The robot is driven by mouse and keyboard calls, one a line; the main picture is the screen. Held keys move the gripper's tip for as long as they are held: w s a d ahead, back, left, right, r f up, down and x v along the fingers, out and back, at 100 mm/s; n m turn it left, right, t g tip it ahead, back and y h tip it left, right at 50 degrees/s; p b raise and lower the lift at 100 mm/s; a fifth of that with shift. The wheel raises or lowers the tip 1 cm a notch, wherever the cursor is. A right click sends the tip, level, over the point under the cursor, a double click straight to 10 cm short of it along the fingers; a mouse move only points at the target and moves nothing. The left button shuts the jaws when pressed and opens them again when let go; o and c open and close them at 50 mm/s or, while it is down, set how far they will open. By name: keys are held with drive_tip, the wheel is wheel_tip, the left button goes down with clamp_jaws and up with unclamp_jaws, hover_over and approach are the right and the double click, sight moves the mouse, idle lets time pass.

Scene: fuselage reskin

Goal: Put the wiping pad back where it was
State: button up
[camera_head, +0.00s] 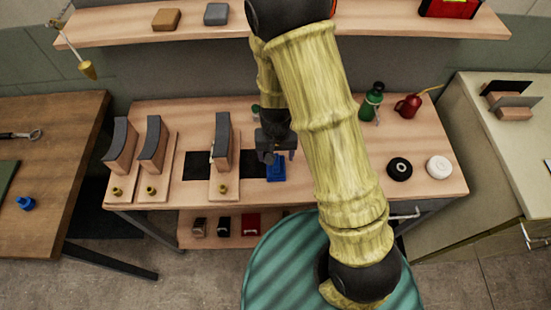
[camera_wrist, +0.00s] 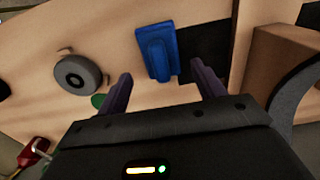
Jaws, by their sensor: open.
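A blue pad with a raised blue grip (camera_head: 276,172), which looks like the wiping pad, lies on the workbench (camera_head: 440,188) at the right edge of a black patch (camera_head: 252,163). It also shows in the wrist view as a blue block (camera_wrist: 157,50), between and beyond my fingertips. My gripper (camera_head: 270,157) points down just above and behind the pad. In the wrist view my gripper (camera_wrist: 164,74) is open with nothing between its fingers. I cannot tell whether a finger touches the pad.
A curved-top block on a wooden base (camera_head: 224,150) stands close left of my gripper; similar ones stand farther left. A green bottle (camera_head: 371,103), red oil can (camera_head: 408,106), black disc (camera_head: 400,168) and white disc (camera_head: 438,167) are at right. The shelf above holds brown (camera_head: 166,19) and grey (camera_head: 216,14) blocks.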

sight(278, 161)
wheel_tip(278, 161, up, 7)
drive_tip(key=shift+r+p, duration=0.15)
drive_tip(key=shift+p, duration=0.2)
idle(0.4)
drive_tip(key=s+d+r+t, duration=0.2)
drive_tip(key=s+d+r, duration=0.4)
drive_tip(key=d+r, duration=0.5)
drive_tip(key=shift+d+t, duration=0.3)
drive_tip(key=shift+s, duration=0.1)
